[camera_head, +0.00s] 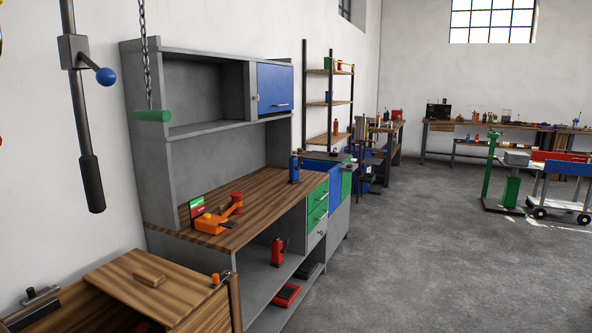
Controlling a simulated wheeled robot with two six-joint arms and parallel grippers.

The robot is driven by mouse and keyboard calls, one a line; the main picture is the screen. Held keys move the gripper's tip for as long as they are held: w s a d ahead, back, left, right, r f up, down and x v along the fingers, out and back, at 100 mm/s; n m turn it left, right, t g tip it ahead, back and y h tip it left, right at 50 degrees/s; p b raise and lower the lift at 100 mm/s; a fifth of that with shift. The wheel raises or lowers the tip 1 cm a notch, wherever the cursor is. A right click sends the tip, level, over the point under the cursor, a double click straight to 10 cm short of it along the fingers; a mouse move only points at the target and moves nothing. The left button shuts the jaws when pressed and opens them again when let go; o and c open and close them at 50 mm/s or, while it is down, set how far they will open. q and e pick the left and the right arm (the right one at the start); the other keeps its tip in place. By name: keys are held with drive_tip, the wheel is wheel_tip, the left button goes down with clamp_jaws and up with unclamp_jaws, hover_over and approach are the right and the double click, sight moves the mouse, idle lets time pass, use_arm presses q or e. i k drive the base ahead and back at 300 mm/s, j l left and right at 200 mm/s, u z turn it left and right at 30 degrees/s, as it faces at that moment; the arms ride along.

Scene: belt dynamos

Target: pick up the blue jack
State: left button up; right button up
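The blue jack (294,168) stands upright on the wooden top of the grey workbench (262,190), toward its far right end. It is small in view and looks like a bottle jack with a dark top. Nothing touches it that I can see. Neither of my grippers shows in the head view.
An orange tool (213,222) lies on the near part of the bench top. A red jack (277,252) stands on the shelf below. A wooden box (150,285) fills the near left. A chain with a green handle (152,116) hangs above. The floor (420,250) to the right is clear.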

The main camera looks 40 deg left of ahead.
sight(294, 171)
drive_tip(key=i+u, duration=0.35)
drive_tip(key=i, duration=2.2)
drive_tip(key=i+l+u, duration=0.1)
drive_tip(key=i+u, duration=0.4)
drive_tip(key=i+l+u, duration=0.35)
drive_tip(key=i+u, duration=0.15)
drive_tip(key=i+l+u, duration=0.95)
drive_tip(key=l, duration=0.35)
drive_tip(key=i+l+u, duration=0.15)
drive_tip(key=l+u, duration=0.35)
drive_tip(key=l, duration=0.2)
drive_tip(key=i+l+u, duration=0.5)
drive_tip(key=i+l, duration=0.2)
